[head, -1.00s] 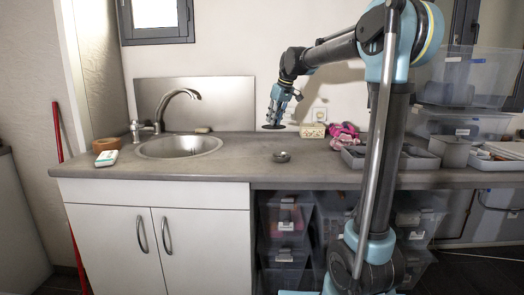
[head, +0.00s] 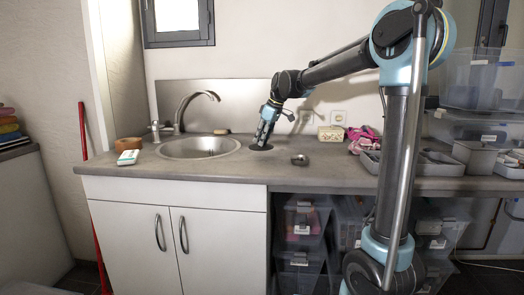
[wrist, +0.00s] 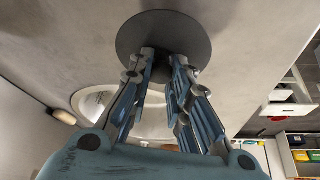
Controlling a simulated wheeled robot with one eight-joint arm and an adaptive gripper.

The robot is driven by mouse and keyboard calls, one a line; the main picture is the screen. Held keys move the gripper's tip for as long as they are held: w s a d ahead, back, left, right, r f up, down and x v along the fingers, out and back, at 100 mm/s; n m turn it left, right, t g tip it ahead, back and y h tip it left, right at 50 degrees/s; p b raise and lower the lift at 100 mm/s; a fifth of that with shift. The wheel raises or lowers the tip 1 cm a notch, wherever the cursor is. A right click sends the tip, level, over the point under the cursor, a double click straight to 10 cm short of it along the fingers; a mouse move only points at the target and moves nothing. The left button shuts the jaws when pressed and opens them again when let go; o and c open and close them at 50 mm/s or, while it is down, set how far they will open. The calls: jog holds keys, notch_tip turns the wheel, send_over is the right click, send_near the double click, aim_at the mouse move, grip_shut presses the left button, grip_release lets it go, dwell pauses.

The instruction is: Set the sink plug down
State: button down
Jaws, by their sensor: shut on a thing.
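The sink plug is a flat dark round disc (head: 260,148), right of the sink on the grey countertop (head: 225,172). It is at or just above the surface; I cannot tell if it touches. My gripper (head: 265,140) points down and is shut on the plug from above. In the wrist view the plug (wrist: 190,28) spreads beyond both fingertips (wrist: 163,56), which grip its middle. The part between the fingers is mostly hidden.
The sink basin (head: 198,148) with its tap (head: 190,104) lies left of the plug. A small dark dish (head: 299,160) sits close to its right. A patterned box (head: 331,133), pink cloth (head: 360,138) and grey trays (head: 430,164) stand further right.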

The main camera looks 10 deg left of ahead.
aim_at(262, 148)
jog(key=shift+f, duration=2.25)
jog(key=c, duration=1.5)
grip_release()
jog(key=shift+r, duration=0.1)
jog(key=v, duration=1.2)
